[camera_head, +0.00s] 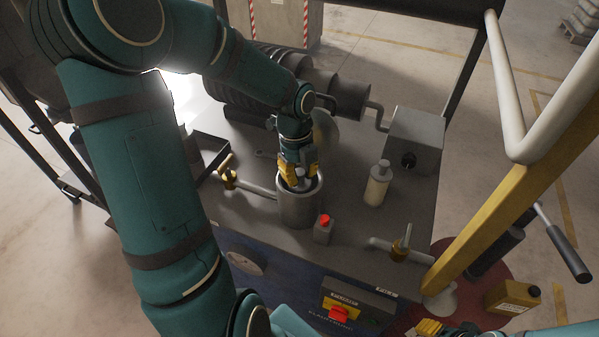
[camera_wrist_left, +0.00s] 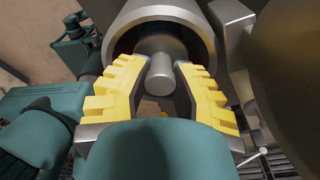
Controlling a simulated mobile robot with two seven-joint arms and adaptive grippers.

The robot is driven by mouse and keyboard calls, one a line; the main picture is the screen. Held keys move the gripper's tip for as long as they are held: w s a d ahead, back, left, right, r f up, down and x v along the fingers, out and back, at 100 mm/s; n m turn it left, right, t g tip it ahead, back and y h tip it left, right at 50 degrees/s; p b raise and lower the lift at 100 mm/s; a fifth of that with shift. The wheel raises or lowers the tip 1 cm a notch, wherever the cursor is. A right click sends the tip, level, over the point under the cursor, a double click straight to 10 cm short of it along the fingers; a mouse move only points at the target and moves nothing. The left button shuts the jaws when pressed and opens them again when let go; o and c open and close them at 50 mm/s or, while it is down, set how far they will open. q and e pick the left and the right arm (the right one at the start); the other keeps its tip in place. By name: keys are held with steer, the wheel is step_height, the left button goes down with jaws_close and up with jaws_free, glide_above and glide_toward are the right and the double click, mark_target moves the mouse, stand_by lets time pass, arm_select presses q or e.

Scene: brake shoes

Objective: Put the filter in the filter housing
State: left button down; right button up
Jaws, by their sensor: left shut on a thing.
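The filter housing (camera_head: 298,208) is an upright grey metal cylinder on the machine's top. It fills the upper part of the left wrist view (camera_wrist_left: 160,17). My left gripper (camera_head: 299,181) is at the housing's open top, pointing down. In the left wrist view its yellow fingers (camera_wrist_left: 172,82) are shut on the filter's grey round stem (camera_wrist_left: 160,73), which lies within the housing's rim. The filter's lower part is hidden, so its depth cannot be told. My right gripper (camera_head: 430,328) shows only in part at the bottom edge of the head view.
A small grey bottle with a red cap (camera_head: 324,229) stands close beside the housing. A pale bottle (camera_head: 378,184) stands further right. Brass valves on pipes (camera_head: 228,177) (camera_head: 400,248) flank the housing. A yellow post (camera_head: 505,170) rises at right.

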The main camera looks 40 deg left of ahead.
arm_select(q)
steer(key=c, duration=0.9)
jaws_free()
steer(key=shift+f, duration=0.1)
steer(key=shift+o, duration=0.2)
step_height(320, 180, up, 12)
steer(key=a+p, duration=0.1)
steer(key=p, duration=0.1)
steer(key=shift+w+a, duration=0.2)
